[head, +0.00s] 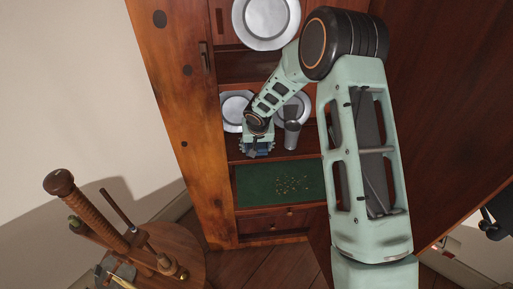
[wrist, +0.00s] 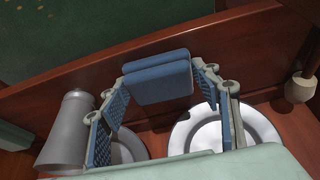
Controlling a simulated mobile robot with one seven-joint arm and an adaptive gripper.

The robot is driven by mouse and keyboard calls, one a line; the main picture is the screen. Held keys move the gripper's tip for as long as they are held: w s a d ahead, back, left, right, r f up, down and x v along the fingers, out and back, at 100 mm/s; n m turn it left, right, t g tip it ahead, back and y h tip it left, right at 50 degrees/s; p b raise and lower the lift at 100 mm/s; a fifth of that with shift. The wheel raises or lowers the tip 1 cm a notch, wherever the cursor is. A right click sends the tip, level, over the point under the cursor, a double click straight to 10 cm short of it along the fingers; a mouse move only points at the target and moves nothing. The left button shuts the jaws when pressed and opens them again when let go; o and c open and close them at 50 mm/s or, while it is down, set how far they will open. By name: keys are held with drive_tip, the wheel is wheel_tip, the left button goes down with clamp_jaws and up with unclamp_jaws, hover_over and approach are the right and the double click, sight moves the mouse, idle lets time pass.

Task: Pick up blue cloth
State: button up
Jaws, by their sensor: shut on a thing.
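The blue cloth (wrist: 158,82) shows in the wrist view as a small folded slab with two layers. It is between the fingertips of my gripper (head: 257,151), which is shut on it. In the wrist view the cloth is in front of the shelf's wooden edge; I cannot tell whether it touches the wood. In the head view my gripper is at the plate shelf, left of a grey metal tankard, and hides most of the cloth.
The grey tankard (head: 292,135) stands close to my gripper's right. Plates (wrist: 185,135) are on the same shelf. A green panel with gold specks (head: 255,185) is below. A wooden cabinet side (head: 180,110) is at left, and a round wooden table (head: 180,245) stands at lower left.

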drive_tip(key=shift+r, duration=0.15)
drive_tip(key=shift+c, duration=0.4)
drive_tip(key=shift+r, duration=0.25)
wheel_tip(320, 180, up, 2)
drive_tip(key=shift+r, duration=0.1)
drive_tip(key=s+d+r, duration=0.3)
drive_tip(key=s+r, duration=0.7)
drive_tip(key=s, duration=0.3)
drive_tip(key=shift+s+d, duration=0.3)
drive_tip(key=shift+d, duration=0.05)
